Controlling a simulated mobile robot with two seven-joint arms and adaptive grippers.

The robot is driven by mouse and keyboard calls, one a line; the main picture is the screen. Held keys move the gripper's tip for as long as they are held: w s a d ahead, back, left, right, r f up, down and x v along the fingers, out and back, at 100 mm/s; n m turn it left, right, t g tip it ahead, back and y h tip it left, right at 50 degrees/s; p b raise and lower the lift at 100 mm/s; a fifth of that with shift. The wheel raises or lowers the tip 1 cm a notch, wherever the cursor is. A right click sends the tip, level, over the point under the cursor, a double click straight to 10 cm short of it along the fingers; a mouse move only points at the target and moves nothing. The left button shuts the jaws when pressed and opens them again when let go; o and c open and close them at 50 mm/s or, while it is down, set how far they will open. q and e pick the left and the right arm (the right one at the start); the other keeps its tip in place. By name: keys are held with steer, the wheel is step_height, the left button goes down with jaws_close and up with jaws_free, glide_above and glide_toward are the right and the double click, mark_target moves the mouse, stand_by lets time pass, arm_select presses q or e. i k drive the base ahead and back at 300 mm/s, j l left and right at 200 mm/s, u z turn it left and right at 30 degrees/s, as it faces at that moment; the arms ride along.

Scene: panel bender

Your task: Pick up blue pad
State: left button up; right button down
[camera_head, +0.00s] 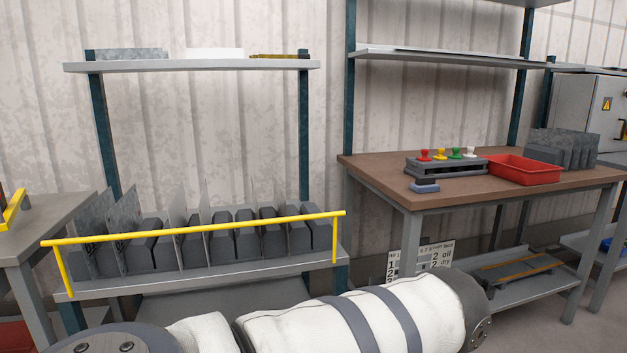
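A small blue pad (425,188) with a dark top part lies on the brown top of the workbench (375,164) at the right, near its front edge. It is in front of a dark grey holder (418,168) that carries red, yellow, green and white knobs. My white padded arm crosses the bottom of the view, well short of the pad. Neither of my grippers is in view.
A red tray (523,170) and grey metal pieces (562,150) stand right of the holder. A shelf (410,57) hangs above the bench. A rack with a yellow rail (195,229) is at left. The bench top left of the pad is clear.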

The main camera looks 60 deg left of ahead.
mark_target(425, 183)
steer(key=u, duration=1.35)
